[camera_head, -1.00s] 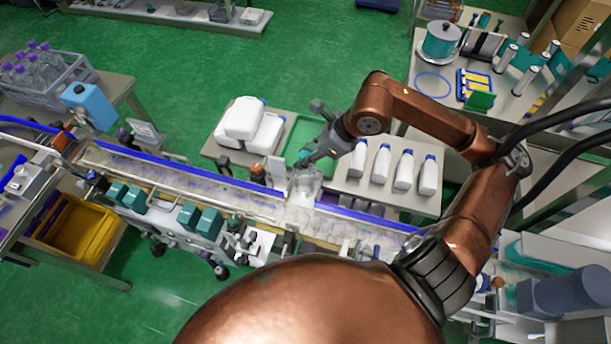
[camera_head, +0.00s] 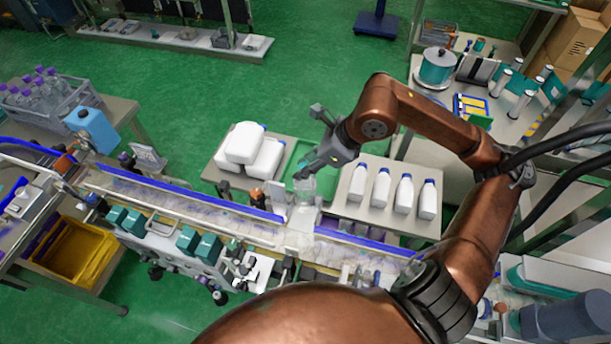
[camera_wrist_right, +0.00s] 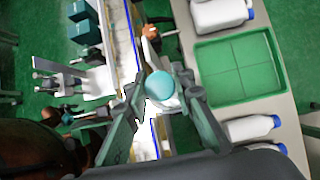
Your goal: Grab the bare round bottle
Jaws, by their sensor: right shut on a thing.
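The bare round bottle (camera_head: 304,189) is clear, with no label that I can make out. In the head view it hangs below my right gripper (camera_head: 303,172), by the middle of the conveyor. In the right wrist view its round teal cap (camera_wrist_right: 160,84) shows between the fingers of my right gripper (camera_wrist_right: 164,100). The gripper is shut on the bottle near its top. The cap hides most of the bottle in the wrist view. I cannot tell how far its base is from the belt. My left gripper is out of view.
The conveyor (camera_head: 150,197) has blue rails. Behind it are a green tray (camera_wrist_right: 240,68), white jugs (camera_head: 243,143) at left and several white bottles (camera_head: 381,187) at right. A crate of purple-capped bottles (camera_head: 45,98) stands far left. A yellow bin (camera_head: 75,245) sits below.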

